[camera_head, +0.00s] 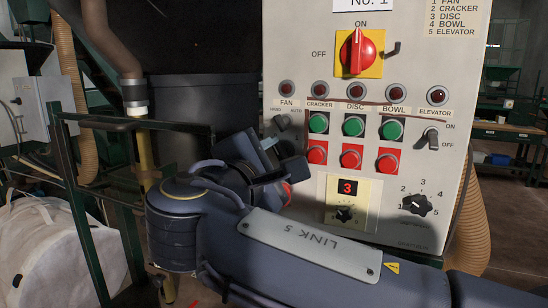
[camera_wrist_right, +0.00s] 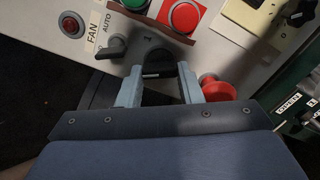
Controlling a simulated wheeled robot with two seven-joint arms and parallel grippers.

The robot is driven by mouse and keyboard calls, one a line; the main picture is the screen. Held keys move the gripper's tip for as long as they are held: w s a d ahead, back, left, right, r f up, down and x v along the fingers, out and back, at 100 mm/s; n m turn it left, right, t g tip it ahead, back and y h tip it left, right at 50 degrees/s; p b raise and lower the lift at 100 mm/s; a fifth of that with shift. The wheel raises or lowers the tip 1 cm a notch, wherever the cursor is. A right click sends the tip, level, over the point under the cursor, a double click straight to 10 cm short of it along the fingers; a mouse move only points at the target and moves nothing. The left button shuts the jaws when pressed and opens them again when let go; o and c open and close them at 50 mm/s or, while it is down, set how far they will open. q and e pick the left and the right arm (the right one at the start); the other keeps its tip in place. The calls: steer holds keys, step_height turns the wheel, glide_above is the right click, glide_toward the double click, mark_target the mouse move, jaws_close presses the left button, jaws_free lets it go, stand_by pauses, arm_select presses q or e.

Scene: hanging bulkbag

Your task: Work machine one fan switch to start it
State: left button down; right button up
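The fan switch (camera_head: 281,122) is a small dark selector below the FAN label on the grey No. 1 control panel (camera_head: 300,45). It also shows in the right wrist view (camera_wrist_right: 113,47), next to the word AUTO, just beyond the left fingertip. My right gripper (camera_head: 272,158) is close to the panel, below this switch. In the right wrist view its two pale fingers (camera_wrist_right: 160,76) stand apart, with a black knob (camera_wrist_right: 155,54) between or just beyond them. Whether they touch the knob I cannot tell. My left gripper is not in view.
A red mushroom button (camera_wrist_right: 217,88) sits close to the right finger. Green buttons (camera_head: 353,125) and red buttons (camera_head: 351,158) fill the panel's middle. A red main switch (camera_head: 357,52) is above. A green rail frame (camera_head: 130,124) stands at left.

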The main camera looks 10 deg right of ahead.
steer(key=shift+f, duration=0.1)
steer(key=shift+m+b, duration=0.65)
steer(key=shift+m, duration=0.35)
steer(key=m+b, duration=0.2)
steer(key=m, duration=0.1)
steer(key=m+b, duration=0.2)
steer(key=m, duration=0.1)
steer(key=shift+m, duration=0.4)
steer(key=shift+r+m+b, duration=0.2)
steer(key=shift+m+b, duration=0.5)
steer(key=shift+m, duration=0.8)
steer(key=o, duration=0.7)
steer(key=shift+s+r, duration=0.1)
